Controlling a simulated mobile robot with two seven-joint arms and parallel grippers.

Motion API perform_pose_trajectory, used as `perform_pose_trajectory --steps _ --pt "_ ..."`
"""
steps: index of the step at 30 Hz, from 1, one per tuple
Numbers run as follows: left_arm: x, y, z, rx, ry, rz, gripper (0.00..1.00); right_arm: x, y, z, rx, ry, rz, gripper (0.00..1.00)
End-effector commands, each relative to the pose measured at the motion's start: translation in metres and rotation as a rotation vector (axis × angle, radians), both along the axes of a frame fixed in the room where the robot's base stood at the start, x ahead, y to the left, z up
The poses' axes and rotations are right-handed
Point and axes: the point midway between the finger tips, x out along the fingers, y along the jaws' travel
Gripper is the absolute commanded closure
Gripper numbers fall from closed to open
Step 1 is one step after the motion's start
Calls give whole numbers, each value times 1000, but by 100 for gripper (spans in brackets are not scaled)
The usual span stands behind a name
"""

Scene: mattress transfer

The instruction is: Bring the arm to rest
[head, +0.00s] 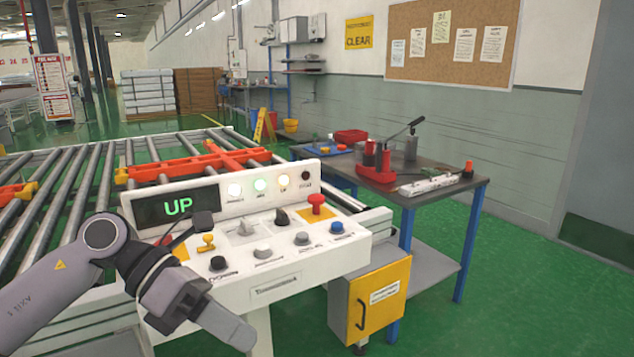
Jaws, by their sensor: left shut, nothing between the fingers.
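My left arm comes in from the lower left, and its gripper (228,325) is shut and empty. It hangs in front of the white control panel (318,262), over the panel's left front corner. The panel carries several knobs and buttons, including a red button (317,204), a blue button (337,228) and a yellow switch (206,243). Its display (178,207) reads "UP" in green, and three lamps beside it are lit. Part of the panel's left side is hidden behind my arm. I cannot see my right gripper.
A roller conveyor (75,215) with orange frame parts (200,163) lies behind the panel. A workbench (425,190) with a red press (376,162) stands to the right. A yellow-doored cabinet (383,298) sits below the panel's right end. Green floor is free at the right.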

Motion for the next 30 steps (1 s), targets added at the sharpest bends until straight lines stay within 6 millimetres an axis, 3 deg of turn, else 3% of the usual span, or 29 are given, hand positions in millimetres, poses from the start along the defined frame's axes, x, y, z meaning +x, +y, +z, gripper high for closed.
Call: perform_pose_trajectory --steps 3,8,12,17,23,26,30 --pt "-13 -32 2 -231 155 51 100 0 0 4 0 0 0 100" --pt "-17 -55 11 -517 383 171 100 -1 0 8 -1 3 0 100" --pt "-8 -58 14 -745 605 321 100 -2 0 11 -1 4 0 100" --pt "9 -44 1 -975 876 533 100 -2 0 15 -1 4 0 100" --pt "26 -9 -49 -1204 1234 862 100 -2 0 19 -1 4 0 100" --pt "25 13 -88 -1292 1417 1050 100 -2 0 22 -1 4 0 100" --pt "8 44 -152 -1383 1671 1335 100 -2 0 25 -1 4 0 100"
